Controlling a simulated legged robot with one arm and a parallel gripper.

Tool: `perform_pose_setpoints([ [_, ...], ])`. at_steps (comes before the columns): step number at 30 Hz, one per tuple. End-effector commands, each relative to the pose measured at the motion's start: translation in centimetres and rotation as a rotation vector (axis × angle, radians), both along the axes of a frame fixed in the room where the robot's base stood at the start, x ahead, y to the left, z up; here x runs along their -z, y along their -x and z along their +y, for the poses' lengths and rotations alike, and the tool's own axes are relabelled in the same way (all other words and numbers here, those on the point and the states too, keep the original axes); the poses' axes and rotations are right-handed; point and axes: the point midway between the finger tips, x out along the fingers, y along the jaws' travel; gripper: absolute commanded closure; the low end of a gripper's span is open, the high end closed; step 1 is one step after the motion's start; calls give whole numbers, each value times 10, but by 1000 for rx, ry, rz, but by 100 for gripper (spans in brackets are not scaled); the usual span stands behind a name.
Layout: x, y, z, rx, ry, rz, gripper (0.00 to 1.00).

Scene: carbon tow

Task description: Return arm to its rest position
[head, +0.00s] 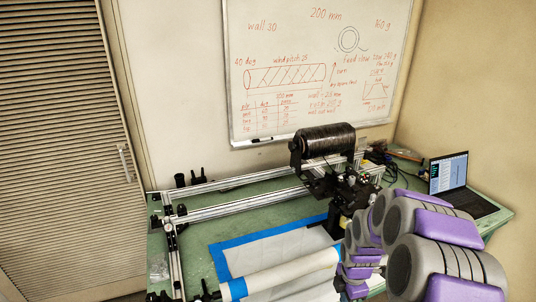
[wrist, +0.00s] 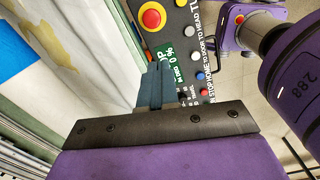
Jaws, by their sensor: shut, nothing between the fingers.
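My gripper (wrist: 158,88) shows in the wrist view as narrow dark fingers, shut with nothing between them, beyond a dark bar with screws. The fingers lie in front of a dark control panel (wrist: 186,35); I cannot tell whether they touch it. In the head view my purple and grey arm is folded at the lower right, over the bench's right part. My fingertips cannot be made out there.
A rail frame (head: 240,206) with a black wound roll (head: 325,139) stands on the green bench (head: 200,235). A laptop (head: 450,172) is open at the right. A whiteboard (head: 285,105) hangs behind.

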Motion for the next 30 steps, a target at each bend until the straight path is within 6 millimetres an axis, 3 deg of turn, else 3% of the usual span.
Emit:
perform_pose_setpoints([
  [1, -17, 9, 6, 63, -1, 0, 100],
  [6, -63, 45, 31, 319, 5, 22, 100],
  [15, -126, 124, 69, 779, 36, 56, 100],
  [21, -156, 182, 81, 1096, 59, 76, 100],
  [30, -181, 269, 97, 1541, 107, 97, 100],
])
